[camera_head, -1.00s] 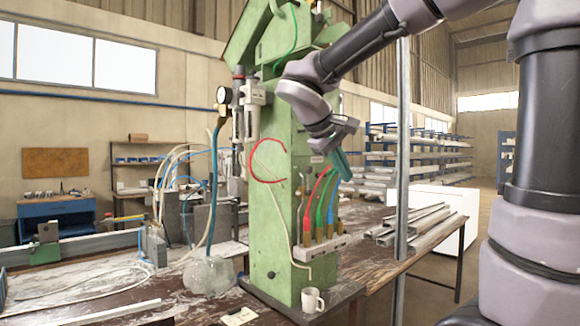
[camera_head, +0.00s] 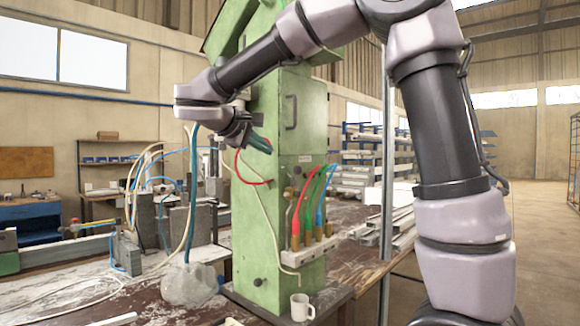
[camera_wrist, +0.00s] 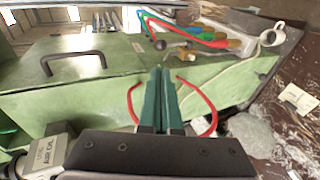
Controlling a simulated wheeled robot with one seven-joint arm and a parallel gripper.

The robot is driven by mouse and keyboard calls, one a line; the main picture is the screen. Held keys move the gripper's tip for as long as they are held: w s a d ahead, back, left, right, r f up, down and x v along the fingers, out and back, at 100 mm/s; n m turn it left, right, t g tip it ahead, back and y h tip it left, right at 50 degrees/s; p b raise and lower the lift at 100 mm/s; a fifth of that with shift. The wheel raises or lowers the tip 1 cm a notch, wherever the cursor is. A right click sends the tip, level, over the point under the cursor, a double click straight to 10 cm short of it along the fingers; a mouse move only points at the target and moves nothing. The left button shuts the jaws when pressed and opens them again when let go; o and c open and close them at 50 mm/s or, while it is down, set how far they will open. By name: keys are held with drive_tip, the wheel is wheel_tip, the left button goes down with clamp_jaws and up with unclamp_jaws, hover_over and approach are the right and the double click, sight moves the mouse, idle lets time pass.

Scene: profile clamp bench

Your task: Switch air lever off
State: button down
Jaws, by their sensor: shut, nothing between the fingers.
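The green machine column (camera_head: 270,215) stands on the bench in the head view. A small valve with a thin handle, which looks like the air lever (camera_head: 289,195), sits on its front by the hose fittings. In the wrist view, a brass valve with a handle (camera_wrist: 182,52) shows beyond my fingers. My gripper (camera_head: 264,146) is shut and empty, in front of the upper column, up and left of the valve. Its green fingers (camera_wrist: 160,72) point toward the valve in the wrist view, apart from it. The lever's exact position is too small to tell.
A red hose loop (camera_wrist: 211,104) lies around my fingers in the picture. Red, green and blue hoses (camera_head: 318,195) rise from brass fittings. A labelled grey unit (camera_wrist: 48,157) is at lower left in the wrist view. A white mug (camera_head: 302,307) stands at the column's foot.

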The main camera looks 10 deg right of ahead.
sight(296, 168)
drive_tip(key=x, duration=1.3)
drive_tip(key=shift+w+d+f, duration=0.1)
drive_tip(key=shift+d+f, duration=0.05)
drive_tip(key=shift+d, duration=0.05)
